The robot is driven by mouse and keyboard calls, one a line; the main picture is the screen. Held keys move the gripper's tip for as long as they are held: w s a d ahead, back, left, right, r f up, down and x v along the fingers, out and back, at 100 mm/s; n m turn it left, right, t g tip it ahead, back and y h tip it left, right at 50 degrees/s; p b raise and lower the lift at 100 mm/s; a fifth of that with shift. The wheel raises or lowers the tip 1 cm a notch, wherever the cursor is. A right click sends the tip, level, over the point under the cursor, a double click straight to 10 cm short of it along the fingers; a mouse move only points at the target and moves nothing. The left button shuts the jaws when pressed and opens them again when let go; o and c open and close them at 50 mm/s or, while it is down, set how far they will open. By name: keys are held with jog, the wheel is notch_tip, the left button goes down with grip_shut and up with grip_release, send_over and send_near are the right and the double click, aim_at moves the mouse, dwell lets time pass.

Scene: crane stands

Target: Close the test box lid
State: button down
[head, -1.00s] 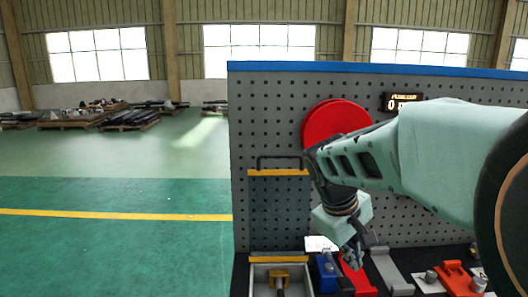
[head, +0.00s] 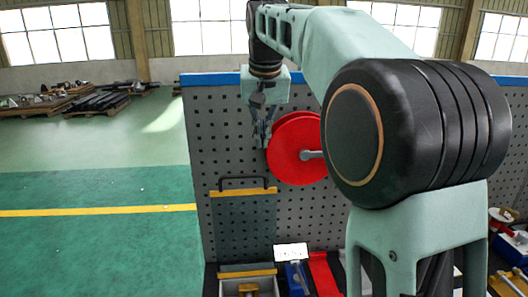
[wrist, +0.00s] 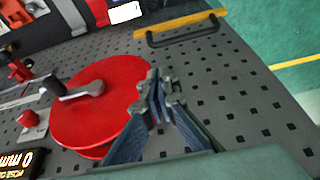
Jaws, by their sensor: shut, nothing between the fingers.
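The test box (head: 229,290) is at the bottom of the head view, its grey rim partly cut off by the frame. Its see-through dark lid (head: 245,228) stands upright, open, against the pegboard. The lid has a yellow top strip (head: 232,193) with a black handle (head: 243,179); the handle also shows in the wrist view (wrist: 185,38). My gripper (head: 262,143) points down, shut and empty, higher than the handle and slightly to its right. In the wrist view the fingertips (wrist: 158,82) are apart from the handle, with pegboard behind them.
A red disc (head: 294,160) with a grey crank is on the pegboard (head: 220,135), close to my gripper. A white card (head: 291,252), a blue device (head: 292,275) and a red block (head: 323,275) are right of the box. Green floor (head: 95,240) is clear at left.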

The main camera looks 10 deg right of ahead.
jog(key=x, duration=0.9)
jog(key=shift+f, duration=0.4)
